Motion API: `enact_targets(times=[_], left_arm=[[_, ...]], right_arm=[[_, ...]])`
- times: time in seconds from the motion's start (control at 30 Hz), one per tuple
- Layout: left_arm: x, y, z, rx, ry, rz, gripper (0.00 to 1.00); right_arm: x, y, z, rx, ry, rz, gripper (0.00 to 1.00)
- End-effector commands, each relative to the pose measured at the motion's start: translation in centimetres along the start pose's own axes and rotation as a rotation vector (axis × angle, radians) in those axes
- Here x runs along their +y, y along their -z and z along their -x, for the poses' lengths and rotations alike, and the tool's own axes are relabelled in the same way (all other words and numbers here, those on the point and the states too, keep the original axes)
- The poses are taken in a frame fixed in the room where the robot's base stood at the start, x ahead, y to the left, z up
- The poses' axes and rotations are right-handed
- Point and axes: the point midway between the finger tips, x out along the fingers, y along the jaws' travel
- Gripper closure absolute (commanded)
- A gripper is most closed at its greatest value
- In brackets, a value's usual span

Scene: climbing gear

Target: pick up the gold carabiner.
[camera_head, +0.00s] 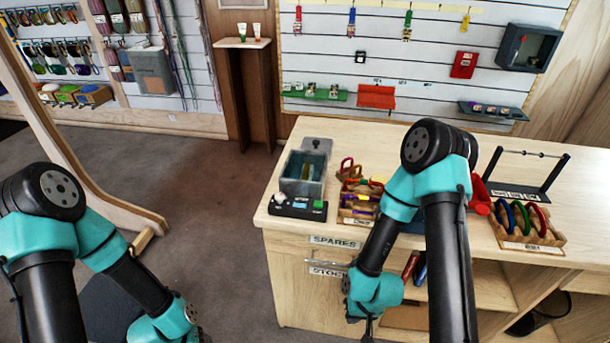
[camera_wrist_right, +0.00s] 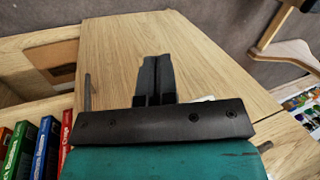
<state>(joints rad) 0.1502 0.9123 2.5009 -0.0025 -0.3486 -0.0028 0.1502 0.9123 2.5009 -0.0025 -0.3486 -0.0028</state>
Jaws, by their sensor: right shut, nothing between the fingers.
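I cannot single out a gold carabiner with certainty. A wooden organiser (camera_head: 345,217) on the counter holds small red, yellow and purple gear, too small to tell apart. A wooden rack (camera_head: 550,239) at the counter's right holds green, blue and red carabiners (camera_head: 537,217). My right gripper (camera_head: 368,328) hangs below the counter top, in front of the cabinet, apart from this gear. In the right wrist view its black fingers (camera_wrist_right: 156,78) are together and empty, over a pale wood panel. My left arm shows at lower left, but its fingertips are out of frame.
The counter (camera_head: 450,235) has a grey bin (camera_head: 303,172), a black button box (camera_head: 298,207) and a bar stand (camera_head: 525,190). Its front has drawers and shelves with books, also seen in the right wrist view (camera_wrist_right: 45,150).

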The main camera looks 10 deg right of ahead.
Motion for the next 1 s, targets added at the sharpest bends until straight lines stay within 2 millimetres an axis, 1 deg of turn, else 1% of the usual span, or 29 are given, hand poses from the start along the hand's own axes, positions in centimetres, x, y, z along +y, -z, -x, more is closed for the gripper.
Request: enact_targets(times=[0.07,0.1,0.53,0.73,0.83,0.93,1.0], left_arm=[[0.0,0.0,0.0,0.000,0.000,0.000,0.45],[0.0,0.0,0.0,0.000,0.000,0.000,0.45],[0.0,0.0,0.0,0.000,0.000,0.000,0.45],[0.0,0.0,0.0,0.000,0.000,0.000,0.45],[0.0,0.0,0.0,0.000,0.000,0.000,0.45],[0.0,0.0,0.0,0.000,0.000,0.000,0.45],[0.0,0.0,0.0,0.000,0.000,0.000,0.45]], right_arm=[[0.0,0.0,0.0,0.000,0.000,0.000,1.00],[0.0,0.0,0.0,0.000,0.000,0.000,0.98],[0.0,0.0,0.0,0.000,0.000,0.000,0.57],[0.0,0.0,0.0,0.000,0.000,0.000,0.57],[-0.4,0.2,-0.1,-0.011,0.002,0.010,0.57],[-1.6,0.7,-0.2,-0.042,0.007,0.040,0.57],[-3.0,1.2,-0.2,-0.082,0.010,0.077,0.57]])
